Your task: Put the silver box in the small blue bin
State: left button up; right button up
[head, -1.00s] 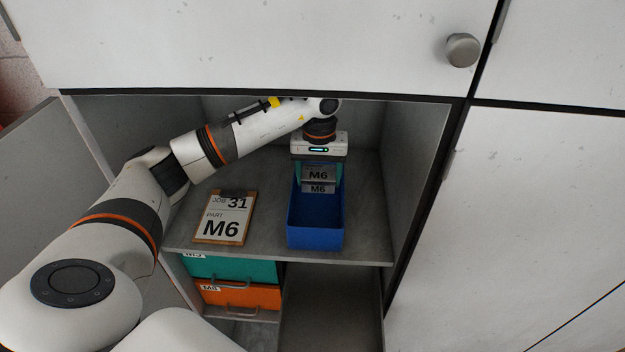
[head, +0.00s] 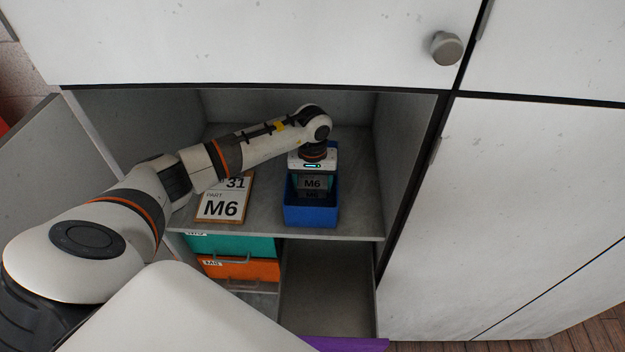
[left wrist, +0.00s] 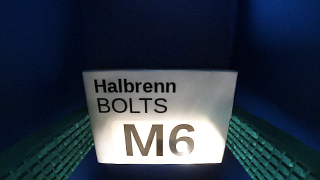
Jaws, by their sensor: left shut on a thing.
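The silver box (head: 313,184) carries a white M6 label. My left gripper (head: 312,190) points down with its green fingers shut on the box, holding it within the mouth of the small blue bin (head: 311,217). The bin stands on the grey shelf inside the cabinet. In the left wrist view the box's label (left wrist: 160,117) reads Halbrenn BOLTS M6. It sits between the green fingers, with dark blue bin walls around it. Whether the box touches the bin floor is hidden. My right gripper is not in view.
A clipboard card (head: 221,207) marked 31 and M6 lies on the shelf left of the bin. Below the shelf are a teal drawer (head: 225,245) and an orange drawer (head: 250,271). Cabinet walls close in on both sides. A purple edge (head: 345,344) shows at the bottom.

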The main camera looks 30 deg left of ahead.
aim_at(313, 181)
pick_arm(q)
jog(key=shift+f, duration=0.1)
jog(key=o, duration=1)
jog(key=shift+c, duration=0.2)
jog(key=shift+r, duration=0.25)
notch_tip(313, 181, up, 12)
jog(key=b, duration=0.4)
jog(key=shift+f, duration=0.15)
